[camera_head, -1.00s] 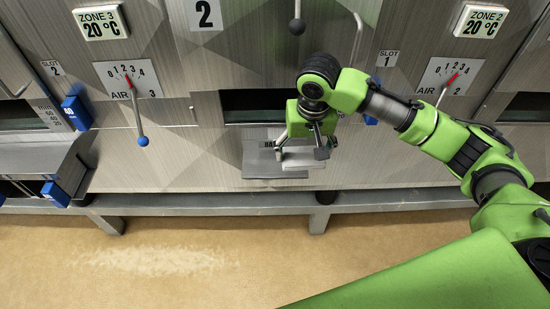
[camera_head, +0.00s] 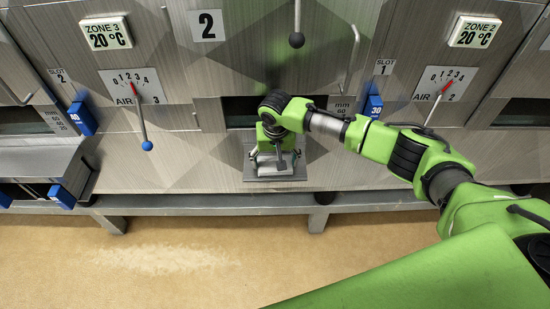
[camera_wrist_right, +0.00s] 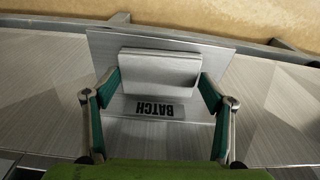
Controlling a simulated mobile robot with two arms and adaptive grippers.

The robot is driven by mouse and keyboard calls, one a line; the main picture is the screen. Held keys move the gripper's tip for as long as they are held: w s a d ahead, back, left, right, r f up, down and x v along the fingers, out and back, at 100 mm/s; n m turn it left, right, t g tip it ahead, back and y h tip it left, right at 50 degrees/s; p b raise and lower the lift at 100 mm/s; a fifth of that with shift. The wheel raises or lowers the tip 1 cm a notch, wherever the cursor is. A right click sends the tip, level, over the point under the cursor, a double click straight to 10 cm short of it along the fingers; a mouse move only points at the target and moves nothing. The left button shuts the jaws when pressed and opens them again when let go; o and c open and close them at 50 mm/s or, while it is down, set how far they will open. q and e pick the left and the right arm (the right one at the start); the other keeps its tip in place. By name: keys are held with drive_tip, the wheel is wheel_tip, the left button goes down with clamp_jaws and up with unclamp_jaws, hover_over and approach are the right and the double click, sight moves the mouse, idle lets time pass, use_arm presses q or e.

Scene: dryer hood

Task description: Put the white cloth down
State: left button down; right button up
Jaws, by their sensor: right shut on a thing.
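The white cloth (camera_wrist_right: 160,72) looks like a pale, flat folded block in the right wrist view. My right gripper (camera_wrist_right: 160,88) is shut on it, with one finger at each side. In the head view my right gripper (camera_head: 277,163) points down over a grey plate (camera_head: 295,176) marked BATCH, which juts from the front of the machine. The plate also shows around the cloth in the wrist view (camera_wrist_right: 100,45). The cloth is mostly hidden by the gripper in the head view. I cannot tell whether it touches the plate. My left gripper is not in view.
A dark slot (camera_head: 240,110) opens in the metal machine front behind my right gripper. A lever with a dark knob (camera_head: 296,40) hangs above. A blue-knobbed air lever (camera_head: 146,145) is to the left. A grey rail (camera_head: 200,204) runs below the plate.

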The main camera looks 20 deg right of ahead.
sight(275, 170)
drive_tip(key=shift+s, duration=0.1)
drive_tip(key=o, duration=1)
drive_tip(key=shift+f, duration=0.1)
drive_tip(key=shift+f+b, duration=0.2)
drive_tip(key=shift+b, duration=0.45)
drive_tip(key=shift+f+b, duration=0.2)
drive_tip(key=shift+b, duration=0.25)
drive_tip(key=shift+s+a+r+b, duration=0.1)
drive_tip(key=shift+s+r+b, duration=0.2)
drive_tip(key=shift+r, duration=1.75)
drive_tip(key=shift+s+a+r+b, duration=0.15)
drive_tip(key=shift+s+r+b, duration=0.15)
drive_tip(key=shift+r, duration=1.8)
drive_tip(key=shift+s+a+r+b, duration=0.1)
drive_tip(key=shift+s+r+b, duration=0.2)
drive_tip(key=shift+r, duration=1.75)
